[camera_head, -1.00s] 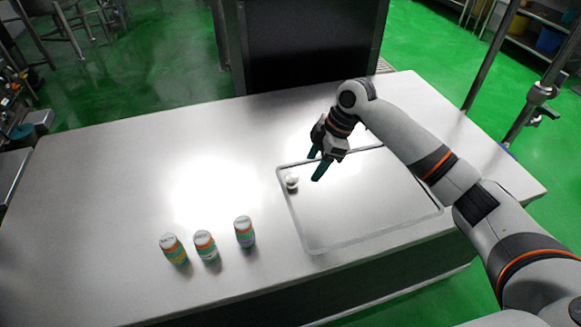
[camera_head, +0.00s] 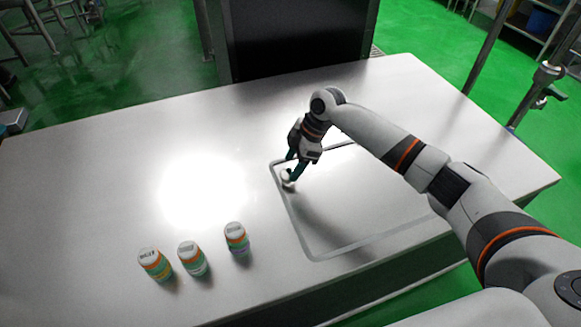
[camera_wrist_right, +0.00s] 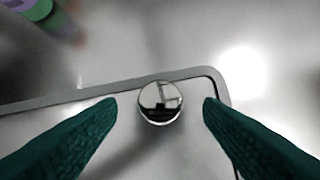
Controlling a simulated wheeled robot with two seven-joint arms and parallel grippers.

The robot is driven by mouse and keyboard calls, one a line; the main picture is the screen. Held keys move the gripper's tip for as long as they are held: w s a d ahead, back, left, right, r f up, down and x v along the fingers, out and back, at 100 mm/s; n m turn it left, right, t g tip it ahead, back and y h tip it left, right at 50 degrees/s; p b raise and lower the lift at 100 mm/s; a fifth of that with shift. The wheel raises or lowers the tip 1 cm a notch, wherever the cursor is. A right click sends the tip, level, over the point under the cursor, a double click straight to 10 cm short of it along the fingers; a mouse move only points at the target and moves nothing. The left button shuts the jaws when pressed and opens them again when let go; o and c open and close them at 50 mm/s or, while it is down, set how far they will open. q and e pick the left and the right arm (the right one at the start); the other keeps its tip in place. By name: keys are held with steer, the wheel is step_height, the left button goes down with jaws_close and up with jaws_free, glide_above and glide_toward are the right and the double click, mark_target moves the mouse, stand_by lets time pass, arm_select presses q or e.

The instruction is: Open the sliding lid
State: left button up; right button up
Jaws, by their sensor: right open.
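The sliding lid (camera_head: 345,205) is a flat pale panel set in the table top, with a grey border around it, and it looks shut. Its round shiny knob (camera_head: 287,177) stands near the lid's far left corner. In the right wrist view the knob (camera_wrist_right: 160,102) sits between the two green fingertips, with a gap on each side. My right gripper (camera_head: 291,168) is open and down at the knob. It also shows in the right wrist view (camera_wrist_right: 160,106). My left gripper is not in view.
Three banded bottles (camera_head: 192,258) stand on the white table (camera_head: 90,190), left of the lid near the front edge. A dark box-like unit (camera_head: 295,40) stands behind the table. The table's left part is clear.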

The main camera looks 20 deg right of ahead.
steer(key=shift+x, duration=1.15)
jaws_close()
